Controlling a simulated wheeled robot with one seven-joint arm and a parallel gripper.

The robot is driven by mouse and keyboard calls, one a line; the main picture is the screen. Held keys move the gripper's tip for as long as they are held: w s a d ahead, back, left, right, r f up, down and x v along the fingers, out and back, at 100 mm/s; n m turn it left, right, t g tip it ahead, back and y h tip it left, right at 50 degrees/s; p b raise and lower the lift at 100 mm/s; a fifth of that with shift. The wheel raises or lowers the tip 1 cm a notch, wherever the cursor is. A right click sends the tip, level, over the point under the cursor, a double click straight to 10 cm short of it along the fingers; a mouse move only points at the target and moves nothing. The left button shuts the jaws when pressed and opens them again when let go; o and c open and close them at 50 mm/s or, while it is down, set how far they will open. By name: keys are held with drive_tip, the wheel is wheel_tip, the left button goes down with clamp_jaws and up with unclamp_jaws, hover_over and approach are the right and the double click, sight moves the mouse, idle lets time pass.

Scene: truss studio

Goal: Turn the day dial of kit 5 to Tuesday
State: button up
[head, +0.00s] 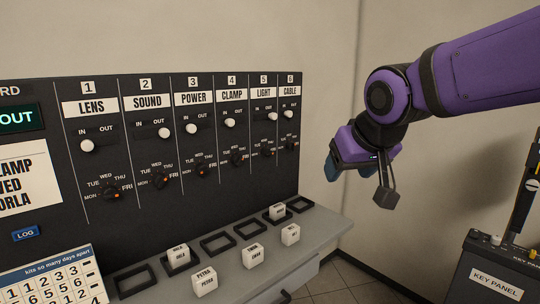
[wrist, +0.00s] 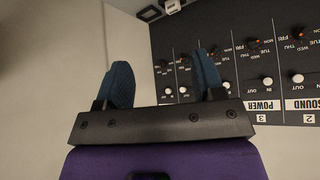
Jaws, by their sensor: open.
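The day dial of kit 5 (head: 268,152) is a small dark knob with an orange mark, under the LIGHT label (head: 264,93) on the black board. Its exact setting is too small to read. Above it, the white IN/OUT knob of kit 5 (head: 272,116) sits toward OUT. My gripper (head: 331,168) is in the air to the right of the board, apart from the dial. In the wrist view my gripper (wrist: 163,60) has its two blue fingers spread wide, with nothing between them. The board (wrist: 275,60) shows upside down there, partly behind the right finger.
Similar dials for other kits flank it, CLAMP (head: 237,158) left and CABLE (head: 289,143) right. A grey shelf (head: 325,225) juts out below with frames and white name blocks (head: 290,235). A KEY PANEL box (head: 490,275) stands at lower right. Open air lies before the board.

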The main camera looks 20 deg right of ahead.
drive_tip(key=w+d+m+t, duration=0.2)
drive_tip(key=w+d+t, duration=0.15)
drive_tip(key=w, duration=1.05)
drive_tip(key=m+t+y, duration=0.2)
drive_tip(key=t+y, duration=0.1)
drive_tip(key=t, duration=0.1)
approach(271, 154)
drive_tip(key=s+d+r, duration=0.2)
drive_tip(key=s+r, duration=0.2)
drive_tip(key=s, duration=0.1)
drive_tip(key=w+f+t+y, duration=0.2)
drive_tip(key=w+f+y, duration=0.4)
drive_tip(key=f, duration=0.1)
drive_tip(key=shift+m, duration=0.3)
drive_tip(key=x, duration=0.9)
drive_tip(key=shift+w+d, duration=0.2)
drive_tip(key=shift+w, duration=0.15)
drive_tip(key=c, duration=0.9)
